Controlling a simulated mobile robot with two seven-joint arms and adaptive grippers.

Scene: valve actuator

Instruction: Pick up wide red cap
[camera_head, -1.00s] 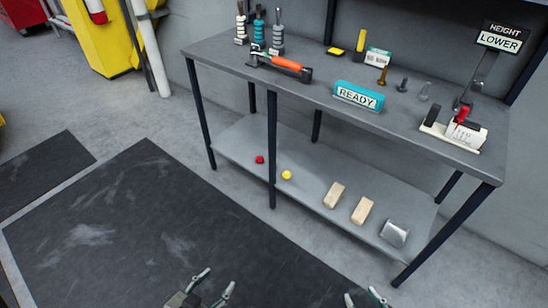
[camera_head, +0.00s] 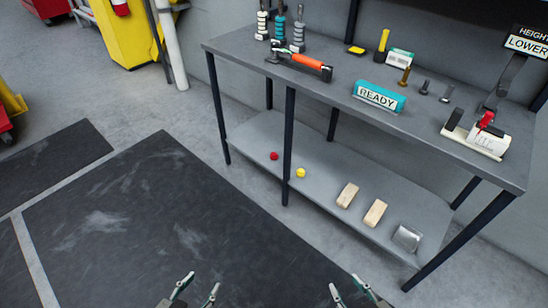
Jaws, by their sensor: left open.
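A small round red cap (camera_head: 274,156) lies on the lower shelf (camera_head: 330,195) of the grey workbench, left of the middle. It is too small to tell how wide it is. A similar yellow cap (camera_head: 300,172) lies to its right, past a dark table leg. My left gripper (camera_head: 204,282) is open and empty at the bottom edge, over the dark floor mat and well short of the shelf. My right gripper (camera_head: 345,281) is also open and empty at the bottom edge, further right. Both grippers are cut off by the picture's edge.
Two wooden blocks (camera_head: 347,195) and a metal piece (camera_head: 407,237) lie further right on the shelf. The bench top (camera_head: 345,108) holds an orange-handled tool (camera_head: 300,62), a teal READY sign (camera_head: 380,96) and a red-levered device (camera_head: 481,131). Dark bench legs (camera_head: 288,145) flank the shelf opening.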

